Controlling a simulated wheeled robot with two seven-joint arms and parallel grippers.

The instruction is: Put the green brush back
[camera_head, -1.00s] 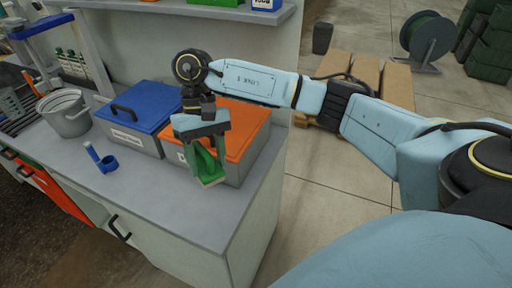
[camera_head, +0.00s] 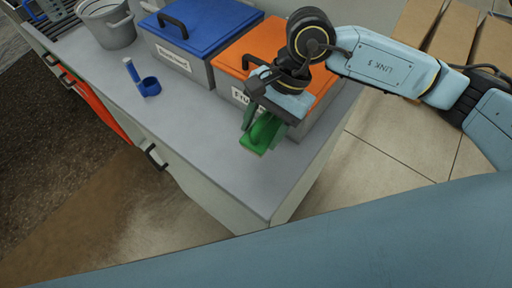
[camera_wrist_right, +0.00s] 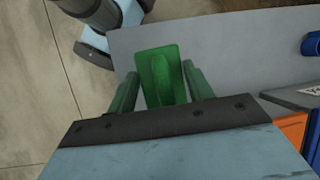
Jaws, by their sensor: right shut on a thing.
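The green brush (camera_head: 262,135) is in my right gripper (camera_head: 263,122), over the grey counter in front of the orange-lidded box. The gripper's fingers stand on either side of the brush. In the right wrist view the brush (camera_wrist_right: 160,75) shows as a green block with a raised middle between the two dark green fingers of my right gripper (camera_wrist_right: 160,90). I cannot tell whether the brush touches the counter (camera_head: 215,150). My left gripper is not in view.
A grey box with an orange lid (camera_head: 290,60) stands right behind the gripper. A blue-lidded box (camera_head: 205,28), a blue ring holder (camera_head: 147,86) and a grey bucket (camera_head: 108,25) stand to the left. The front middle of the counter is clear.

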